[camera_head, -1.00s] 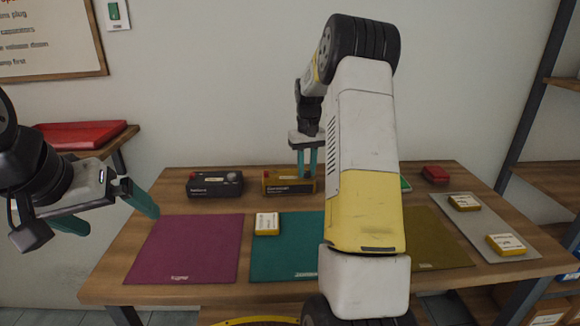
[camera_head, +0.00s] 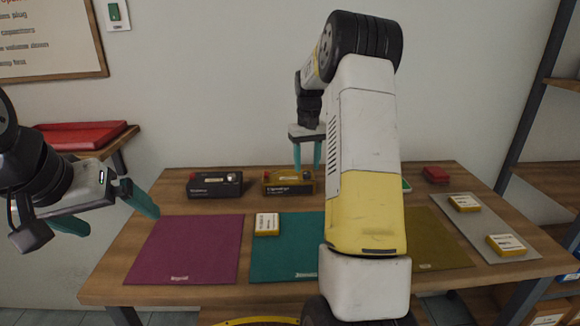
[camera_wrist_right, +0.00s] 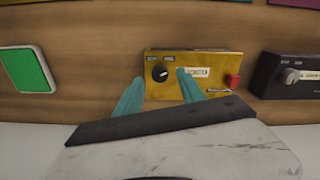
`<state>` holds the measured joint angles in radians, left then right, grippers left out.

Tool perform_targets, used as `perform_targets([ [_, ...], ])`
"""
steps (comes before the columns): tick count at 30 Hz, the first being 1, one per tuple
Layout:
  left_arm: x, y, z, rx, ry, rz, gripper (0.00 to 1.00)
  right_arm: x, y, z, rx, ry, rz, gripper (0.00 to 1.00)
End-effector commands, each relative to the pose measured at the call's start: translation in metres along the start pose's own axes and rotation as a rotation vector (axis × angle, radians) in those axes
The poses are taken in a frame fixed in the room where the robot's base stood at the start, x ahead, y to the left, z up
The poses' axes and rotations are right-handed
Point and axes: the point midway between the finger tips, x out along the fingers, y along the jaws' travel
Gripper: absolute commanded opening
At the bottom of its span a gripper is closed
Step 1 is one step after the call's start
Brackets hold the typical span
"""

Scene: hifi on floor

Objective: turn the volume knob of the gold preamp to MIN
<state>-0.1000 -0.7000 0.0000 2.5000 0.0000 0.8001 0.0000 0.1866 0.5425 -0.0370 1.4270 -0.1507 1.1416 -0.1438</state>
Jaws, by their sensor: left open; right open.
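The gold preamp (camera_head: 272,188) stands at the back of the table, right of a black preamp (camera_head: 205,188). In the right wrist view, the gold preamp (camera_wrist_right: 205,62) shows a dark round volume knob (camera_wrist_right: 160,74) with a pale mark, small labels above it, and a red button (camera_wrist_right: 233,81). I cannot read the knob's setting surely. My right gripper (camera_head: 307,168) is open above the preamp's right part; its teal fingers (camera_wrist_right: 158,86) lie to either side of the knob, apart from it. My left gripper (camera_head: 118,214) is open and empty at the table's left.
A purple mat (camera_head: 190,245), a teal mat (camera_head: 285,260) and an olive mat (camera_head: 435,240) lie in front. A grey tray (camera_head: 480,225) holds yellow-edged boxes. A red box (camera_head: 435,174) stands at the back right. My right arm hides part of the table.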

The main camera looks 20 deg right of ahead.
Motion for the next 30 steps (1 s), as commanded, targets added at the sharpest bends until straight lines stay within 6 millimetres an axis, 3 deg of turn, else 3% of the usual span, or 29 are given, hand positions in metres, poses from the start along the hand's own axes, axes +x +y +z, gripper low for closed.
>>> perform_targets([
  [3, 0.0, 0.0, 0.0, 0.0, 0.0, 0.0, 1.0, -0.023, 0.0, -0.001, 0.0, 0.004, 0.001, 0.47],
  [9, 0.0, 0.0, 0.0, 0.0, 0.0, 0.0, 1.0, -0.049, 0.0, -0.001, 0.0, 0.003, 0.0, 0.47],
  [26, 0.0, 0.0, 0.0, 0.0, 0.0, 0.0, 1.0, -0.057, -0.001, 0.001, -0.001, 0.003, 0.0, 0.47],
  [30, 0.0, 0.0, 0.0, 0.0, 0.0, 0.0, 1.0, -0.077, -0.013, 0.015, -0.007, 0.04, -0.007, 0.47],
])
